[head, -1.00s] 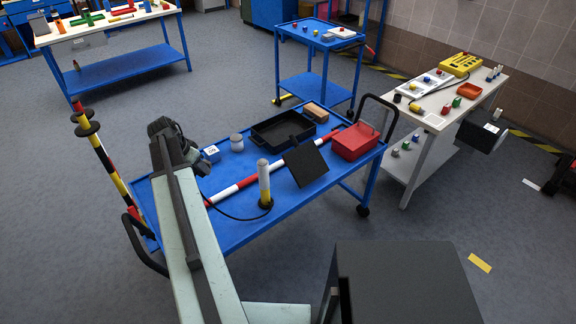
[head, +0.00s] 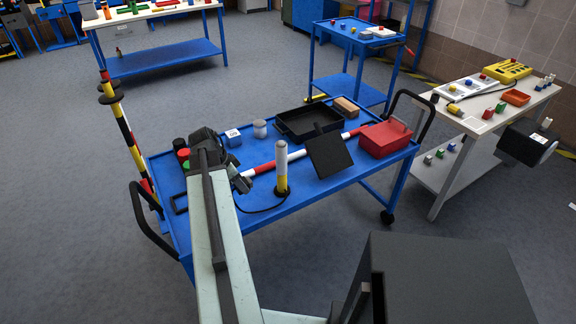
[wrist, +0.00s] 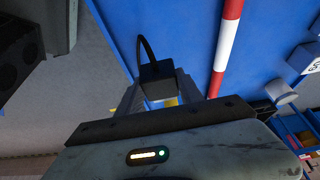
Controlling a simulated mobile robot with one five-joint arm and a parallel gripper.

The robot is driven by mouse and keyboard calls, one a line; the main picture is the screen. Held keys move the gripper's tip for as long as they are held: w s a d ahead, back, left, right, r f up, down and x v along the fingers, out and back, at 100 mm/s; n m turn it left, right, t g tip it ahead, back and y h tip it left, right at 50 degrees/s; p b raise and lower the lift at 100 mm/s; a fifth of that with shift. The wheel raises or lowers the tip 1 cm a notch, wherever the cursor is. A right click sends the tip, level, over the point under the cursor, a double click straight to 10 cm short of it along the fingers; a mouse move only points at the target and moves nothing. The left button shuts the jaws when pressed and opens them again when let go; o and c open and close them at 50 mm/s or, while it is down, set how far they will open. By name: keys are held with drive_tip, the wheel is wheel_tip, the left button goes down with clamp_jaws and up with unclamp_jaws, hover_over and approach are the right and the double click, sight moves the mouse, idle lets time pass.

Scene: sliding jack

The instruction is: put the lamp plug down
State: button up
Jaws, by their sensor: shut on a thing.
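My gripper (wrist: 158,90) is shut on the lamp plug (wrist: 157,72), a dark block with a black cable looping from its top in the wrist view. The plug is over the blue trolley top (wrist: 185,30); I cannot tell whether it touches it. In the head view my gripper (head: 241,183) is above the trolley's left half, and the plug is hard to make out there. The black cable (head: 262,209) runs to the foot of a white-and-yellow upright lamp (head: 282,168), just right of my gripper.
A red-and-white bar (head: 291,157) lies across the trolley behind the lamp. Bare blue surface shows at the front, right of the lamp.

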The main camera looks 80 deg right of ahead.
sight(248, 209)
drive_tip(key=shift+s+a+f, duration=0.15)
drive_tip(key=shift+a+f, duration=0.1)
drive_tip(key=shift+f, duration=0.1)
wheel_tip(248, 209, down, 10)
drive_tip(key=b, duration=1)
drive_tip(key=shift+f, duration=0.15)
drive_tip(key=shift+r, duration=0.25)
drive_tip(key=shift+f, duration=0.2)
drive_tip(key=o, duration=1.4)
